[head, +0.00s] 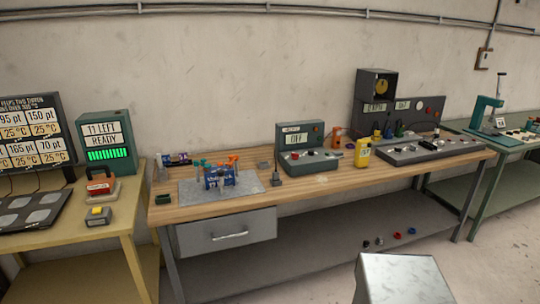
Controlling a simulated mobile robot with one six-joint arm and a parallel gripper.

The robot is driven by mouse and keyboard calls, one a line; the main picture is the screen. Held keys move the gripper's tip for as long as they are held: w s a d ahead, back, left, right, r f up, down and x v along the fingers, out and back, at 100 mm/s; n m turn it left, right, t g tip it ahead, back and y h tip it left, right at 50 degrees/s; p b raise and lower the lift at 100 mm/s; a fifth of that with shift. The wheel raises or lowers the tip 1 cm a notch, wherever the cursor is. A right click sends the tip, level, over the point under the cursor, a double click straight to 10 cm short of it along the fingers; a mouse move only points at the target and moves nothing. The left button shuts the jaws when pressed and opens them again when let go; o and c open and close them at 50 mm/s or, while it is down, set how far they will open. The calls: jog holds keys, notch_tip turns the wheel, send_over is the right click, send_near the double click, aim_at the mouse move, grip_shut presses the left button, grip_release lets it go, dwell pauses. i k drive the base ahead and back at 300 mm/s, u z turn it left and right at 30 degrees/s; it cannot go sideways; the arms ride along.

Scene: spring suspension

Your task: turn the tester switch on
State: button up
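The likely tester is a grey-green console (283,134) standing on the middle of the wooden workbench. Its screen (297,139) reads OFF. Small red and dark controls sit on its sloped lower front (312,156). They are too small to tell which one is the switch or how it is set. My gripper is not in view.
The wooden bench (345,183) also holds a grey mat (190,200) with small parts, a yellow bottle (363,152) right of the console, and a larger dark panel (432,108). A yellow table (120,220) stands left. Some floor shows at right.

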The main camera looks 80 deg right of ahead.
aim_at(295, 156)
jog(key=u, duration=0.6)
jog(key=k, duration=1.95)
jog(key=z, duration=1.4)
